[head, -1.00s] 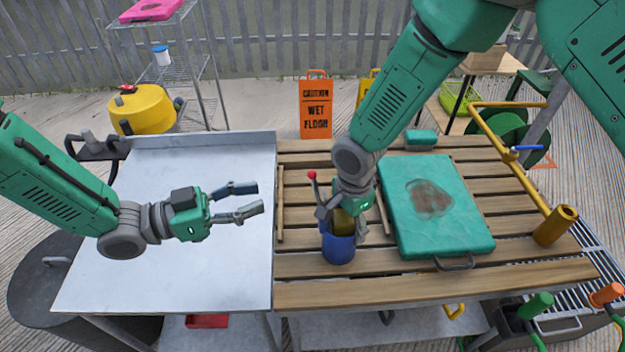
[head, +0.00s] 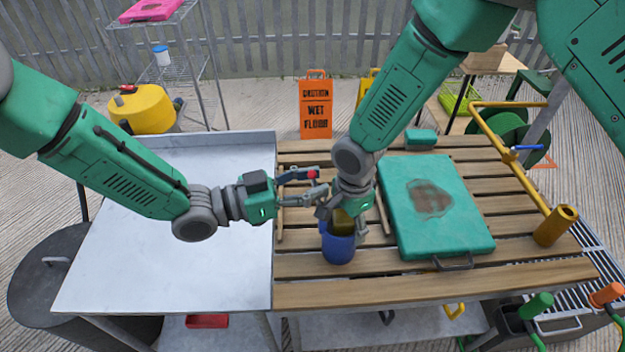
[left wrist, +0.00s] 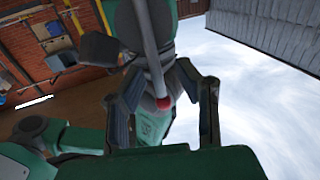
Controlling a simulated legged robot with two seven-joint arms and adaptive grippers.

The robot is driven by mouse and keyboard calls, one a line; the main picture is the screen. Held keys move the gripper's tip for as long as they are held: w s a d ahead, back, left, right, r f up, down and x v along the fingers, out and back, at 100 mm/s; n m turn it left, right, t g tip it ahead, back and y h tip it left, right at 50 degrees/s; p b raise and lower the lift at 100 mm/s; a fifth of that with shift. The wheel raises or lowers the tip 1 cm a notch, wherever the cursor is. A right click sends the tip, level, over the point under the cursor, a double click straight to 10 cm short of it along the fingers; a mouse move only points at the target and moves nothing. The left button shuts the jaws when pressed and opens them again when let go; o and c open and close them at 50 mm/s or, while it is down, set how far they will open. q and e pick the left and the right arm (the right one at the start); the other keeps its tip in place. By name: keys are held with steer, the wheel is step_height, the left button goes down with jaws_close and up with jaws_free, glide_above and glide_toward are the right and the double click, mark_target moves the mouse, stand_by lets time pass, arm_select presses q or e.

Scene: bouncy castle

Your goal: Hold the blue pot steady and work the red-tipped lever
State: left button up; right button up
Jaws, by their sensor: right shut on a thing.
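The blue pot (head: 338,247) stands upright on the slatted wooden table, near its front edge. My right gripper (head: 343,212) comes down over it from above and is shut on it; the fingers and a yellowish part hide its top. The lever's red tip (head: 313,174) shows beside the pot's upper left, at my left gripper (head: 318,184). In the left wrist view the red tip (left wrist: 163,103) and its grey rod lie between the two fingers, which stand apart on either side. I cannot see contact. The lever's lower part is hidden in the head view.
A bare metal table (head: 110,270) adjoins the wooden table (head: 430,285) on the left. A green case (head: 455,210) lies right of the pot. A yellow pipe (head: 510,165) runs along the right side. An orange wet floor sign (head: 316,108) stands behind.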

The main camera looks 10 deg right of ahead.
arm_select(q)
jaws_close()
steer(key=shift+d+y, duration=0.65)
steer(key=shift+y, duration=0.15)
jaws_free()
steer(key=v, duration=1.2)
steer(key=shift+w+a, duration=0.1)
